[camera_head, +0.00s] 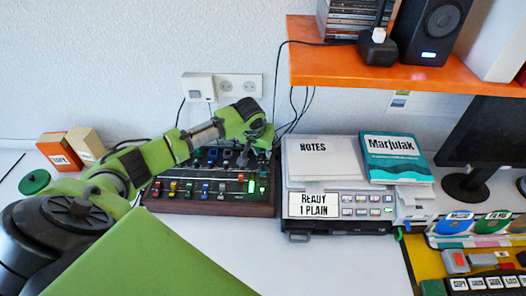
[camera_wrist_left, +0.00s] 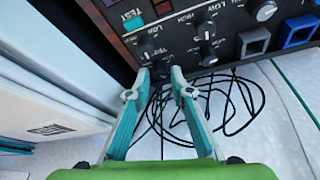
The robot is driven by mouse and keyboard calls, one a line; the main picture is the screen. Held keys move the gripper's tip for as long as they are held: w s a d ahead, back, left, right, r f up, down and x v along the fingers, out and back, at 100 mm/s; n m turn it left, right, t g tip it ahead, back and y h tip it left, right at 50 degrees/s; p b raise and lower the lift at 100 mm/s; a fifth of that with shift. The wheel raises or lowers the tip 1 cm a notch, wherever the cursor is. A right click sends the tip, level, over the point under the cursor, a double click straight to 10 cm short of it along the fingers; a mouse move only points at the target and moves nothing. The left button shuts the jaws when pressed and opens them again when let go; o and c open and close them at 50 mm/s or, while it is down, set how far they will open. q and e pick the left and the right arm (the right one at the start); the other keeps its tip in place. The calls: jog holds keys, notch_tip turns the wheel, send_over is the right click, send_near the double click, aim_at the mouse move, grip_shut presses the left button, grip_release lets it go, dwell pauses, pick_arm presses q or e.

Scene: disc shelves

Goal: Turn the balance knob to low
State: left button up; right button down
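The mixer (camera_head: 215,185) is a dark box with a wooden front, several coloured faders and rows of knobs. It lies on the white table against the wall. My left gripper (camera_head: 262,137) is over its back right corner, with the fingertips hard to make out there. In the left wrist view its two teal fingers (camera_wrist_left: 160,72) stand apart at the mixer's edge. A small dark knob (camera_wrist_left: 160,68) shows between the fingertips, partly hidden. Other knobs (camera_wrist_left: 205,32) (camera_wrist_left: 147,50) sit nearby with LOW and HIGH marks. I cannot read which one is labelled balance. My right gripper is out of view.
A grey device (camera_head: 340,210) with notes and a Marjulak book (camera_head: 397,158) stands right of the mixer. An orange shelf (camera_head: 400,76) with a speaker (camera_head: 432,30) hangs above right. Loose black cables (camera_wrist_left: 235,105) lie behind the mixer.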

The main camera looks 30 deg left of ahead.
pick_arm(q)
jog(key=shift+x, duration=0.75)
grip_shut()
jog(key=shift+r, duration=0.1)
